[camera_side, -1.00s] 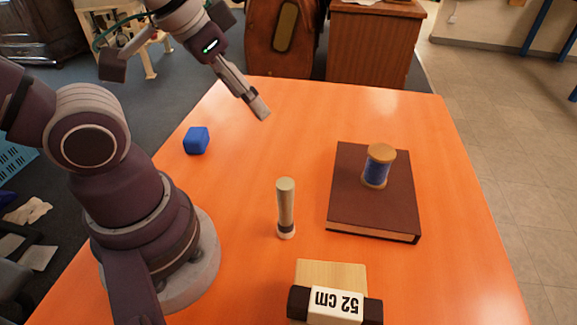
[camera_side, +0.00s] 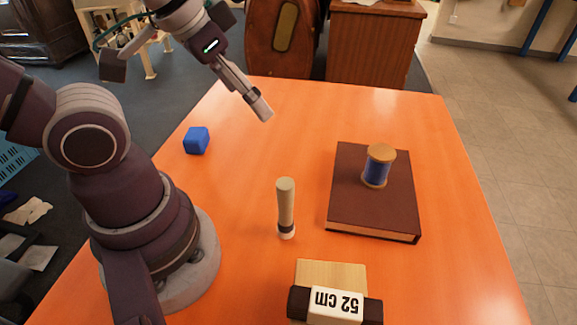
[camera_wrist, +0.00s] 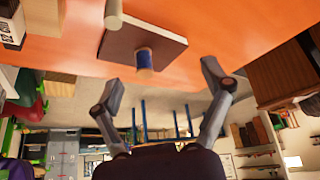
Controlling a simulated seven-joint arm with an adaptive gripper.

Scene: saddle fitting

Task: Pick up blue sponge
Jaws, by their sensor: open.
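The blue sponge (camera_side: 196,140) is a small blue block on the orange table, near the table's left edge in the side view. My gripper (camera_side: 262,110) is above the far part of the table, to the right of the sponge and apart from it. In the wrist view my gripper (camera_wrist: 162,82) has its two fingers spread wide with nothing between them. The sponge does not show in the wrist view.
A dark brown book (camera_side: 350,205) lies on the right, with a blue thread spool (camera_side: 377,168) standing on it. A pale cylinder (camera_side: 286,205) stands mid-table. A wooden block with a "52 cm" label (camera_side: 335,302) is at the near edge. The table's far middle is clear.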

